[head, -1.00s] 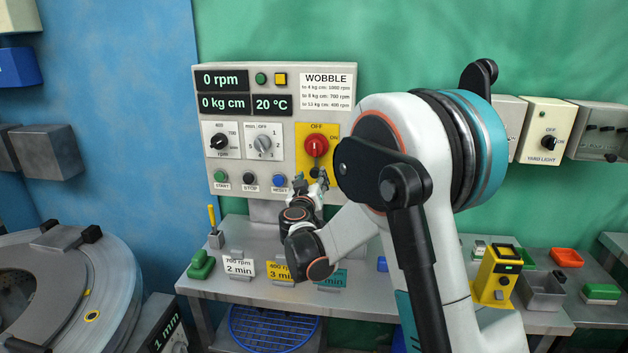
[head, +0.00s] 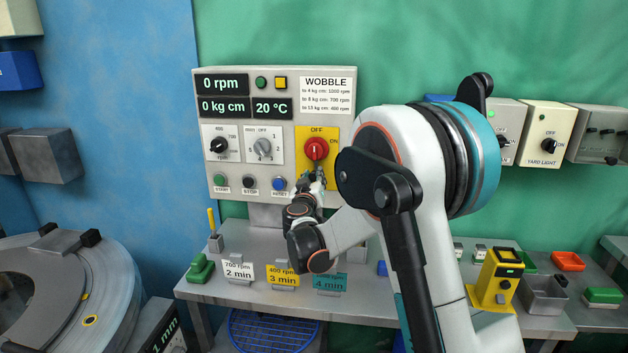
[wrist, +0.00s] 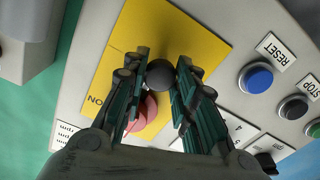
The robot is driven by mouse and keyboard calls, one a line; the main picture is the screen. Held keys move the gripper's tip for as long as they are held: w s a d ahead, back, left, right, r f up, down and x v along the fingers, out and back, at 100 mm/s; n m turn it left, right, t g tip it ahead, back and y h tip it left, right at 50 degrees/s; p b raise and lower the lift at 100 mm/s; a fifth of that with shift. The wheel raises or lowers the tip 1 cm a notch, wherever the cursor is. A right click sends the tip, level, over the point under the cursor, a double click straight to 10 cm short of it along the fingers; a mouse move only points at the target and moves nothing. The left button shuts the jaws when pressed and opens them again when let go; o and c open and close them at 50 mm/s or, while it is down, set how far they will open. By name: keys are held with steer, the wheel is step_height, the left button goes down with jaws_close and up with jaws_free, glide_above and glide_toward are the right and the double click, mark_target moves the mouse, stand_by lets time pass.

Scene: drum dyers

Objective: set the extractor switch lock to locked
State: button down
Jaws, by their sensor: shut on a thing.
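The red rotary extractor switch (head: 316,149) is on a yellow plate (head: 303,135) at the right of the grey control panel. Its plate is marked OFF at the top and ON at the right. In the wrist view the red switch (wrist: 148,112) is partly hidden behind my gripper. A round dark knob, the switch lock (wrist: 160,75), sits on the yellow plate below the red switch. My gripper (wrist: 161,71) is shut on this lock knob, with one finger on each side. In the head view my gripper (head: 317,180) covers the plate's lower part, so the lock's setting cannot be read.
The blue RESET button (wrist: 256,78) and black STOP button (wrist: 292,107) are beside the plate. Labels on stands (head: 283,275) and a yellow device (head: 497,277) stand on the grey bench below. A yard light switch box (head: 545,132) is on the wall at the right.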

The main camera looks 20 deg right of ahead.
step_height(320, 180, up, 2)
steer(key=shift+r+p, duration=0.1)
steer(key=shift+p, duration=0.5)
steer(key=c, duration=1.3)
jaws_free()
steer(key=v, duration=1.2)
steer(key=shift+a, duration=0.1)
